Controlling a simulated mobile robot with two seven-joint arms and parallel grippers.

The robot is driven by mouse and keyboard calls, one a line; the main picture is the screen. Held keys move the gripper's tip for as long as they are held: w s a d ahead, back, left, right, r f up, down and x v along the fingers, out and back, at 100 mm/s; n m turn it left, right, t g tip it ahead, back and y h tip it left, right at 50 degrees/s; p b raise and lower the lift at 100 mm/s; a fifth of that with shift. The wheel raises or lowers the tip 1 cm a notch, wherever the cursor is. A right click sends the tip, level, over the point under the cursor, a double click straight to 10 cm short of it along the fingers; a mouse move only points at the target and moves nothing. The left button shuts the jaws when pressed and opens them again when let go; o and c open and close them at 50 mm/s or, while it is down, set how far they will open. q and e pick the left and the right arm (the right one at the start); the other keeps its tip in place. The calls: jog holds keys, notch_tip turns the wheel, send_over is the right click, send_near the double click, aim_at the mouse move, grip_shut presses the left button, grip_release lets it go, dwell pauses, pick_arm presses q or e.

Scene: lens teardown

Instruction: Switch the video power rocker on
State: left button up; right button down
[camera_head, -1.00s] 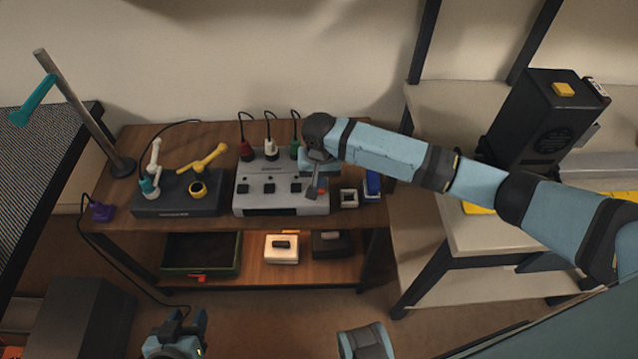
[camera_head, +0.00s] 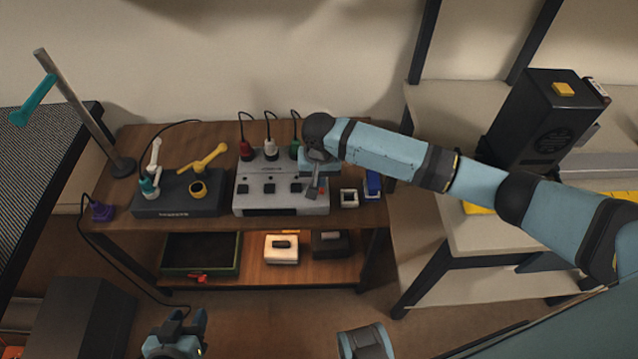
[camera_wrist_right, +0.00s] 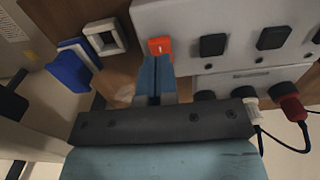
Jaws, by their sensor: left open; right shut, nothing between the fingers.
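The grey switch box (camera_head: 262,201) stands on the wooden table, with several dark rockers on its face. An orange-red rocker (camera_head: 321,191) sits at its right end; it also shows in the right wrist view (camera_wrist_right: 160,46). My right gripper (camera_head: 313,191) is shut and empty, reaching down over that end of the box. In the right wrist view its fingertips (camera_wrist_right: 155,60) are right at the orange rocker's edge; whether they touch it I cannot tell. My left gripper (camera_head: 184,322) is open and empty, low in the head view, away from the table.
Red, white and green plugs (camera_head: 271,149) with cables stand behind the box. A white square frame (camera_head: 348,198) and a blue part (camera_head: 373,184) lie right of it. A dark box (camera_head: 178,198) with yellow and white parts is to the left. A pole stand (camera_head: 88,115) rises further left.

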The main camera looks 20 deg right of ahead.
jog(key=shift+f, duration=1.35)
dwell(0.6)
notch_tip(320, 180, up, 2)
jog(key=p, duration=0.2)
jog(key=shift+p, duration=0.35)
jog(key=shift+r+p, duration=0.75)
jog(key=shift+p, duration=0.15)
jog(key=shift+r+p, duration=0.35)
jog(key=shift+p, duration=0.1)
notch_tip(320, 180, up, 2)
jog(key=p, duration=0.2)
jog(key=shift+p, duration=0.3)
jog(key=shift+r+p, duration=0.45)
jog(key=shift+p, duration=0.15)
pick_arm(q)
jog(key=r, duration=0.3)
jog(key=a+r, duration=0.1)
jog(key=r, duration=0.1)
jog(key=shift+s, duration=0.4)
pick_arm(e)
jog(key=shift+f, duration=0.1)
pick_arm(q)
jog(key=shift+d, duration=0.1)
